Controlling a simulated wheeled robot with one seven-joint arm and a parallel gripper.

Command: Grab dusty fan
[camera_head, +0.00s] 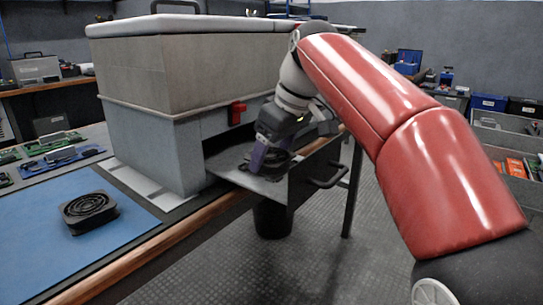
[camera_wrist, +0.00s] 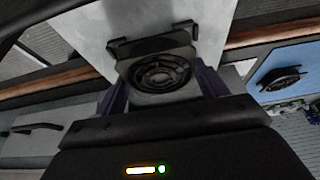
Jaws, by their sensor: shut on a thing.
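A dark square fan with a round grille (camera_wrist: 160,72) sits between the two purple fingers of my gripper in the wrist view. My gripper (camera_head: 268,158) is shut on this fan, low over the pulled-out drawer (camera_head: 298,180) of the large grey cabinet. In the head view the held fan is mostly hidden by the fingers. A second black fan (camera_head: 89,210) lies flat on the blue mat (camera_head: 50,245) at left, apart from my gripper; it also shows in the wrist view (camera_wrist: 281,78). I cannot make out dust on either fan.
The cabinet (camera_head: 185,75) stands over the drawer, with a red latch (camera_head: 237,113) on its front. The drawer has a dark handle (camera_head: 328,176). Circuit boards (camera_head: 60,150) lie at the back left. A black bin (camera_head: 271,219) stands below the drawer. The mat's front is clear.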

